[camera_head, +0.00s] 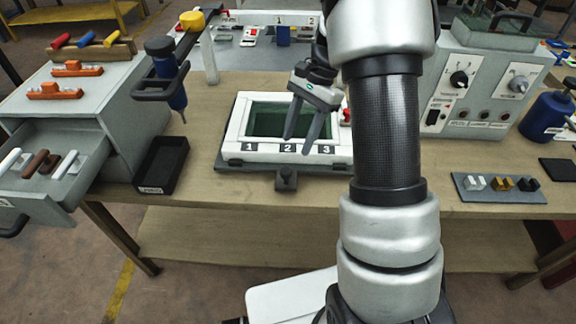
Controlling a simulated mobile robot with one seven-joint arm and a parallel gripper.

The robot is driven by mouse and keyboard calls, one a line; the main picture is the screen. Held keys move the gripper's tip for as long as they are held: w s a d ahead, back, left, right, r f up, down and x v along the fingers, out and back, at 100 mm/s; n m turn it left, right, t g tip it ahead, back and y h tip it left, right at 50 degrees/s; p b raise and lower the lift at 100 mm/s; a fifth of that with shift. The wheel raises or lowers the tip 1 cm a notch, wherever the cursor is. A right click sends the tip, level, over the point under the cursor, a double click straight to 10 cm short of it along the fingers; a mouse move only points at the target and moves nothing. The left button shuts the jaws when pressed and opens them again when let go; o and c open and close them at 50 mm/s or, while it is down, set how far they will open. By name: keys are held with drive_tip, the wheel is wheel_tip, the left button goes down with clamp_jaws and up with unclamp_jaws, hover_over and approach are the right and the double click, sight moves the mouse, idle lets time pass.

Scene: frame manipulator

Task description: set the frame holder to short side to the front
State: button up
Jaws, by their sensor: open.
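A white rectangular frame (236,128) with a dark green inside lies flat on the wooden table, on a dark base. I take it to be the frame holder. Its long side faces the front and bears the labels 1, 2 and 3. A small dark block with a knob (286,180) sticks out at the front middle of the base. My gripper (299,142) points down over the right half of the frame, its two fingers apart with nothing between them. Whether the fingertips touch the frame cannot be told.
An open drawer (50,165) with several handles juts out at the left. A black tray (163,165) stands left of the frame. A blue-black clamp-like tool (170,85) rises behind the tray. A control box (480,85) and a small block plate (500,190) are at the right.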

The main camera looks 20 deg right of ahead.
sight(287, 170)
drive_tip(key=x, duration=0.9)
drive_tip(key=shift+s+f, duration=0.1)
drive_tip(key=shift+f, duration=0.05)
clamp_jaws()
